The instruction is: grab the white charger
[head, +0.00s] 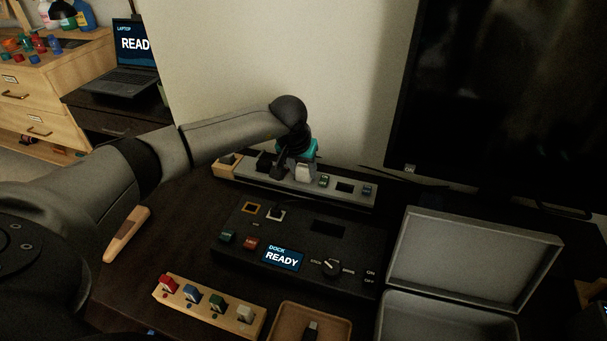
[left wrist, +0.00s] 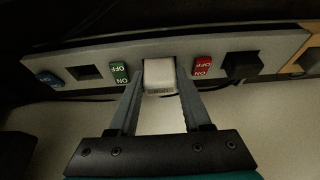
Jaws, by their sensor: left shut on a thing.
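The white charger (left wrist: 160,76) sits at the grey power strip (left wrist: 110,55), between a green switch and a red switch. My left gripper (left wrist: 160,90) points at it in the left wrist view, with one finger against each side, shut on it. In the head view the white charger (head: 304,173) shows just below my left gripper (head: 295,168), at the strip near the wall. How deep the charger sits in its socket is hidden. My right gripper is in neither view.
A black dock (head: 300,243) reading READY lies in front of the strip. A wooden block with several coloured plugs (head: 208,305), a small tray (head: 338,325) and an open grey case (head: 455,255) are nearer. A large monitor (head: 500,95) stands at right.

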